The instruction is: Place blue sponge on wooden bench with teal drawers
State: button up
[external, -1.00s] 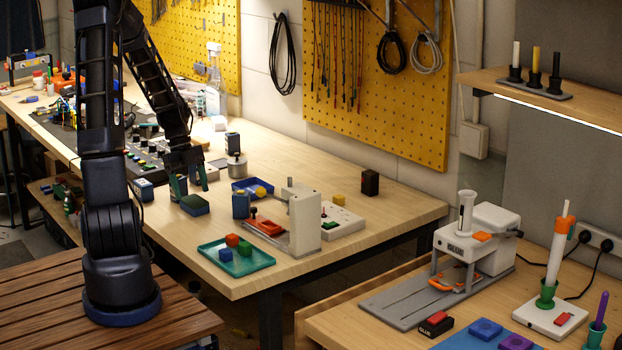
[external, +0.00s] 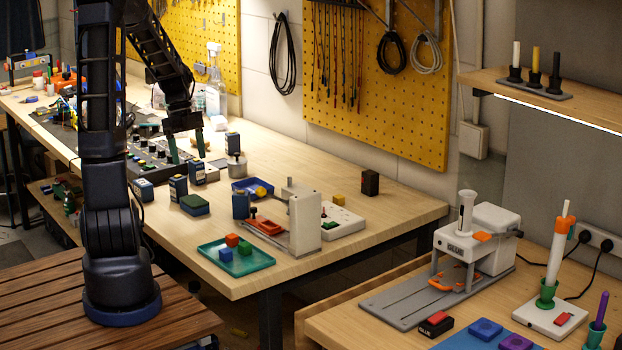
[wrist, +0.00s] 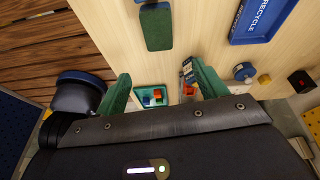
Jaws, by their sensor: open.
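The sponge (external: 195,205), dark green on top with blue below, lies flat on the light wooden bench (external: 215,280), behind the teal tray. In the wrist view the sponge (wrist: 158,28) shows near the top, beyond the fingertips. My gripper (external: 188,159) is open and empty, raised above the bench and apart from the sponge. Its two green fingers are spread wide in the wrist view (wrist: 160,72). No teal drawers can be made out in either view.
A teal tray (external: 264,264) with small coloured blocks stands at the bench's front corner. A white-and-orange device (external: 303,222) stands to the right.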

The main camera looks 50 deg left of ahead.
jog(key=s+d+r+n+t+y, duration=0.1)
jog(key=s+d+r+n, duration=0.3)
jog(key=d, duration=0.5)
jog(key=s+d+r+n+t+y, duration=0.1)
jog(key=s+d+r+n, duration=0.3)
jog(key=d, duration=0.5)
jog(key=s+d+r+n+t+y, duration=0.2)
jog(key=s+d+r+n, duration=0.2)
jog(key=d+r+n, duration=0.3)
jog(key=shift+d+r+n, duration=0.25)
jog(key=shift+d+n, duration=0.15)
jog(key=shift+d, duration=0.65)
jog(key=shift+o, duration=0.6)
jog(key=shift+s+d+n+t, duration=0.3)
jog(key=shift+s+n+t, duration=0.1)
jog(key=shift+s+n, duration=0.15)
